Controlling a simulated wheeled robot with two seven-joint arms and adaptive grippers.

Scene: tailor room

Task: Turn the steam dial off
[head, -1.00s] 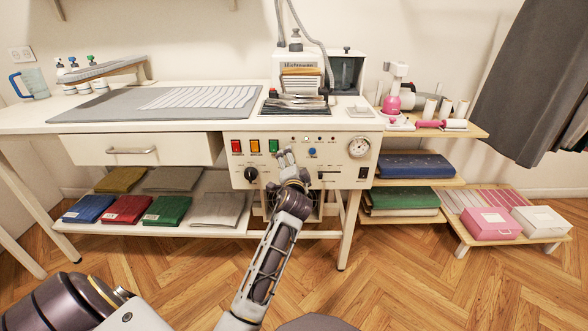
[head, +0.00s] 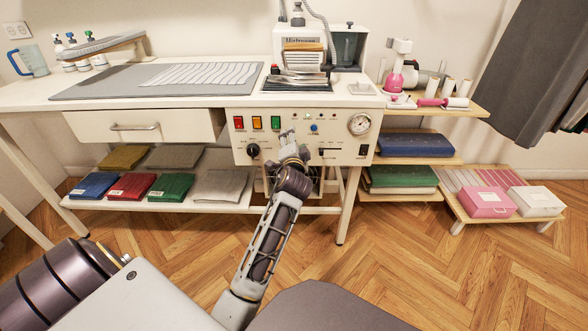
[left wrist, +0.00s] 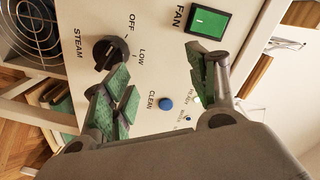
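The steam dial (head: 253,151) is a black round knob on the lower left of the cream machine's front panel (head: 276,157). In the left wrist view, the steam dial (left wrist: 110,52) sits beside the words STEAM, OFF and LOW; I cannot clearly tell which mark it points at. My left gripper (head: 288,134) is in front of the panel, right of the dial. In the left wrist view, my left gripper (left wrist: 157,60) is open and empty, its green-padded fingers spread apart. One finger is close to the dial, with no clear contact. My right gripper is not in view.
Red, orange and green switches (head: 257,123) sit above the dial; the green FAN switch (left wrist: 208,22) is near one finger. A blue button (left wrist: 166,103), a gauge (head: 360,124) and a slider (head: 329,151) share the panel. Folded cloths (head: 171,187) lie on the shelf left below.

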